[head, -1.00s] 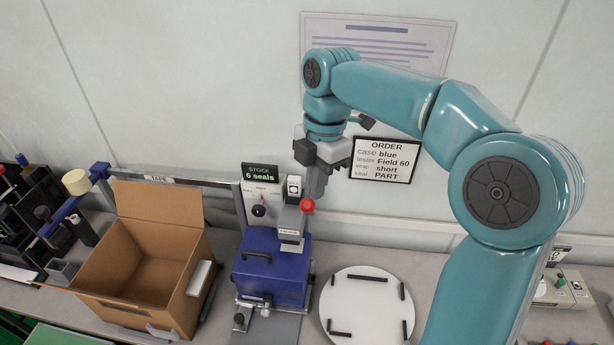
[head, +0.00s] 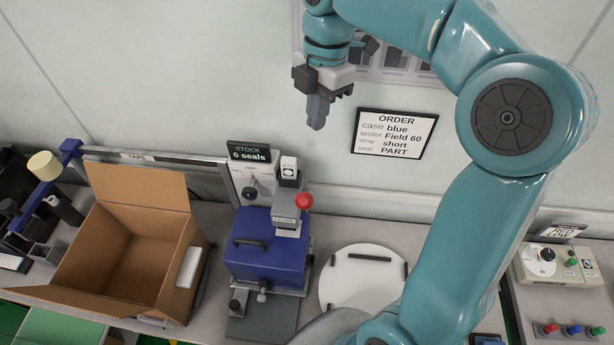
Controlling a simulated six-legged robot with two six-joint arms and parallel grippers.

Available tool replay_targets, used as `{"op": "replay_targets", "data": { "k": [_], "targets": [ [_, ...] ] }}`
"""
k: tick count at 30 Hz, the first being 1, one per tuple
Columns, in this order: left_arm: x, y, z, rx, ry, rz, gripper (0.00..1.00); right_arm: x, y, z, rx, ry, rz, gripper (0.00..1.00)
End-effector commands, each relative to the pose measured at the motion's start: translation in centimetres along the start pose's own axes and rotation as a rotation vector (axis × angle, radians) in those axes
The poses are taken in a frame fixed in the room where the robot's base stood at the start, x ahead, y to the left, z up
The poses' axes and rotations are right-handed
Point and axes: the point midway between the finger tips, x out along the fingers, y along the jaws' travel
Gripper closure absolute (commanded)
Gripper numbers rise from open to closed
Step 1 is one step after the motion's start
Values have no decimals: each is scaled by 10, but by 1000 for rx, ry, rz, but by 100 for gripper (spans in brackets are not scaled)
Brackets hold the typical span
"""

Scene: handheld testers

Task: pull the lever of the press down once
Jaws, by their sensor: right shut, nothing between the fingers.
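The press (head: 287,210) is a grey upright unit at the back of the bench, with a lever ending in a red knob (head: 304,201) on its right side. A blue case (head: 266,250) with a dark handle sits under the press head. My right gripper (head: 317,122) is shut and empty, pointing down. It appears well above the red knob and apart from it. My left gripper is not in view.
An open cardboard box (head: 130,250) stands left of the press. A white round turntable (head: 362,285) with black bars lies to the right. A stock sign (head: 252,153) stands behind the press. A control box (head: 558,265) is at far right.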

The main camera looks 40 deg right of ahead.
Motion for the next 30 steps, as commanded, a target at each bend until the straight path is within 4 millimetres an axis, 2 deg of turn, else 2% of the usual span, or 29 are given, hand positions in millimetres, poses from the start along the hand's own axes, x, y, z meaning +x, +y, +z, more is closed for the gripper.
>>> {"op": "replay_targets", "data": {
  "k": [13, 24, 30],
  "targets": [
    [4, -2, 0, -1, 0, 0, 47, 4, -6, -7, -2, 0, 0, 100],
    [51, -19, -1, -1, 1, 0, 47, 41, -27, -28, -4, 0, 2, 100],
    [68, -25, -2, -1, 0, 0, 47, 55, -39, -41, -3, 1, 0, 100]
  ]
}}
